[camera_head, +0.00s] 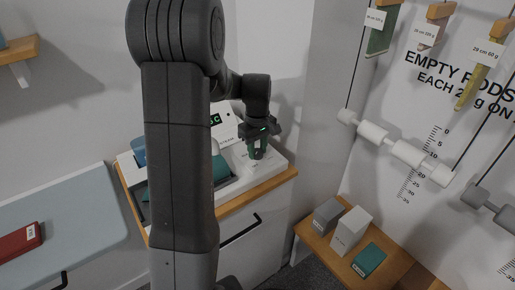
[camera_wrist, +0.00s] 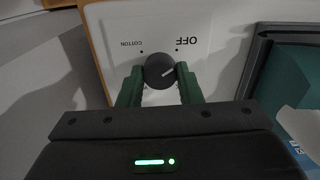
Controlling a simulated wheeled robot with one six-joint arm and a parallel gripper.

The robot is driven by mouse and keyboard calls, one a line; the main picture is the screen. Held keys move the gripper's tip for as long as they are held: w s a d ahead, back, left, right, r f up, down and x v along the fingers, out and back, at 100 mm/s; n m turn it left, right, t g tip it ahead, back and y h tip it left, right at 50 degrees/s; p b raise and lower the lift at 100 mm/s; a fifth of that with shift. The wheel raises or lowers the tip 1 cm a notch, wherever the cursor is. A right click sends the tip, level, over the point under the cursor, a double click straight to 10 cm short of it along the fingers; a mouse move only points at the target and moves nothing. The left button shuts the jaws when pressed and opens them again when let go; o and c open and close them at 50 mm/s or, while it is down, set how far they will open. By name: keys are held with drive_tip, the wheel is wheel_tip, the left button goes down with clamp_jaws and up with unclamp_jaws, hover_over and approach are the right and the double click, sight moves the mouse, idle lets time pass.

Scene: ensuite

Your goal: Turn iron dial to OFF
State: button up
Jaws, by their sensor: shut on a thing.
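The round dark dial (camera_wrist: 158,66) sits on a white panel (camera_wrist: 112,28) in the wrist view. The words COTTON and OFF are printed upside down beyond it, each with a small dot. The pale line on the dial slants to the right and slightly up in the picture, on the OFF side; it does not clearly line up with the OFF dot. My gripper (camera_wrist: 159,78) is shut on the dial, one green finger on each side. In the head view my gripper (camera_head: 258,151) is low over the white unit (camera_head: 278,163); the dial is hidden there.
A wooden-edged cabinet (camera_head: 241,196) bears the unit, with a teal thing (camera_head: 220,168) beside it. An ironing-board-like surface (camera_head: 75,222) with a red box (camera_head: 20,241) lies left. Several boxes stand on a low wooden shelf (camera_head: 319,250) right. Hanging rods (camera_head: 398,150) are at the right wall.

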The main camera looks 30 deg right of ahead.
sight(258, 151)
drive_tip(key=shift+n, duration=1)
drive_tip(key=o, duration=1)
wheel_tip(258, 151, up, 14)
drive_tip(key=shift+f, duration=0.1)
